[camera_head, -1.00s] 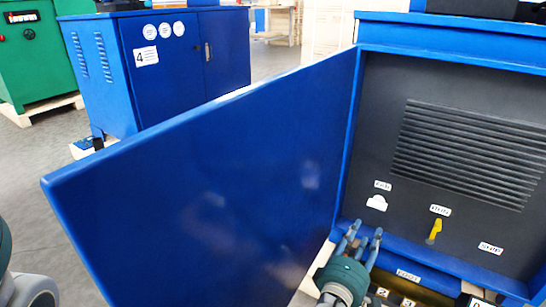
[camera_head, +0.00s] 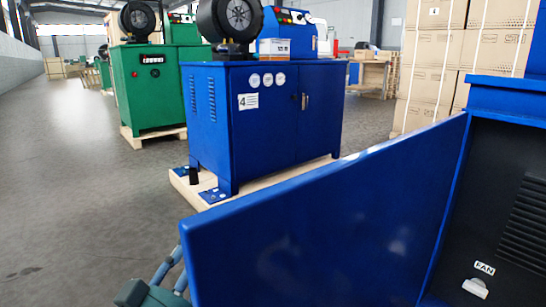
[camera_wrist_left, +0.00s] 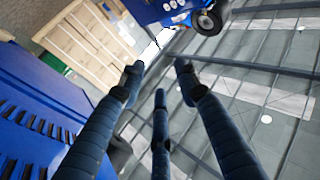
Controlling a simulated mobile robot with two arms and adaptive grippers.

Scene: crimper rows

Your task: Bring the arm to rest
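My left gripper (camera_head: 172,266) shows at the bottom left of the head view, beside the free edge of the open blue door (camera_head: 320,235). Its blue fingers point up, and the teal body below is cut off by the frame edge. In the left wrist view the three fingers of the left gripper (camera_wrist_left: 158,78) are spread apart with nothing between them. My right gripper is not in view.
The open cabinet (camera_head: 500,205) at the right has a FAN label and a white switch (camera_head: 475,288). A blue machine (camera_head: 265,125) on a pallet and a green machine (camera_head: 155,85) stand behind. Grey floor (camera_head: 80,200) is clear at the left.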

